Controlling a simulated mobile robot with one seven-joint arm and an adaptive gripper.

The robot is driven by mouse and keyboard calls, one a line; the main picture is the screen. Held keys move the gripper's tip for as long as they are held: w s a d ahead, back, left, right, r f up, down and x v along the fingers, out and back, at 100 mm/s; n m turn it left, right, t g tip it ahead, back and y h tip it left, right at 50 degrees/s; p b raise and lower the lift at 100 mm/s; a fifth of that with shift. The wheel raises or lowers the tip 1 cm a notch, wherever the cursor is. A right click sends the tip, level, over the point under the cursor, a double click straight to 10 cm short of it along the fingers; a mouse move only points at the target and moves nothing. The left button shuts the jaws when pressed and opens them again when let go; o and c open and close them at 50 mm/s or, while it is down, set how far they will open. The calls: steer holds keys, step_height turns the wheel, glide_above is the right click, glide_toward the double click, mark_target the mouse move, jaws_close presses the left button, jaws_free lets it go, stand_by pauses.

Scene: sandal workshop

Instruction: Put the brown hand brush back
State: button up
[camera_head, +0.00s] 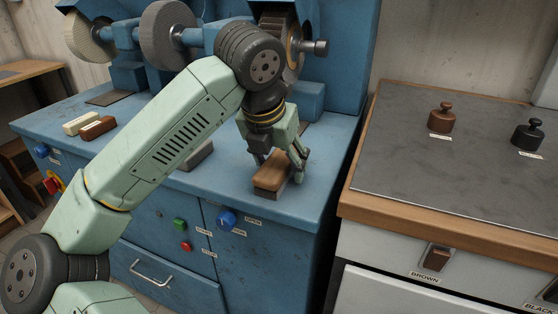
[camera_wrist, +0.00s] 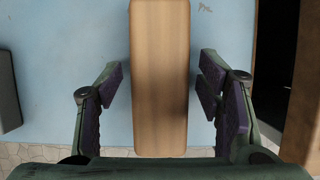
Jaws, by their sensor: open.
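A wooden-backed block that looks like the hand brush (camera_head: 272,173) rests on the blue bench near its front right edge. Its back is light brown and its lower part is grey; bristles cannot be made out. My gripper (camera_head: 279,166) is over it, pointing down, with its fingers on either side. In the wrist view the wooden back (camera_wrist: 160,75) lies between the open fingers, with a visible gap on both sides.
Grinding wheels (camera_head: 162,33) stand behind my arm. A cream block (camera_head: 83,122) and a brown block (camera_head: 98,128) lie at the blue bench's left. Brown (camera_head: 441,118) and black (camera_head: 527,135) pots stand on the grey-topped bench (camera_head: 405,165), otherwise mostly clear. A dark gap separates the benches.

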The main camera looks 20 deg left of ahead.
steer(key=shift+s+r, duration=0.1)
steer(key=shift+r, duration=0.3)
steer(key=v, duration=1.1)
steer(key=shift+r, duration=0.25)
steer(key=shift+s+d, duration=0.1)
